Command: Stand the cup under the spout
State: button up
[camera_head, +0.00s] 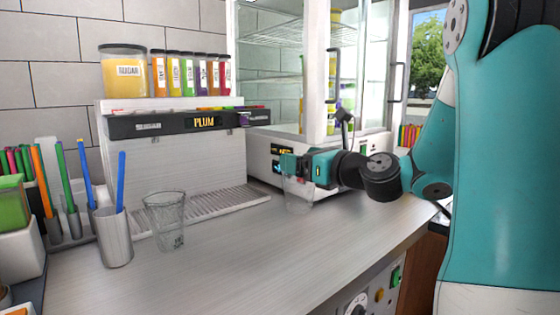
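A clear, empty-looking cup (165,222) with small dark print stands upright on the counter, in front of the drip grille (205,208). The dispenser (172,160) behind it carries a dark strip with a lit PLUM sign. A small purple part, perhaps a spout, juts from the strip's right end (243,119). My gripper (292,166) reaches in from the right, beyond the grille's right end. A second clear cup (298,194) shows at and just below its fingers. I cannot tell whether the fingers grip this cup or whether its base touches the counter.
A metal holder with blue sticks (113,238) stands left of the clear cup. Jars (124,72) line the dispenser's top. A glass-doored cabinet (285,65) stands behind my gripper. The front middle of the counter (220,270) is clear, and its edge runs along the lower right.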

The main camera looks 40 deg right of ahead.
jog(key=s+b, duration=0.1)
jog(key=s, duration=0.4)
notch_tip(320, 180, up, 10)
jog(key=p, duration=0.9)
jog(key=shift+s+r, duration=0.15)
jog(key=shift+s, duration=0.1)
jog(key=shift+d, duration=0.1)
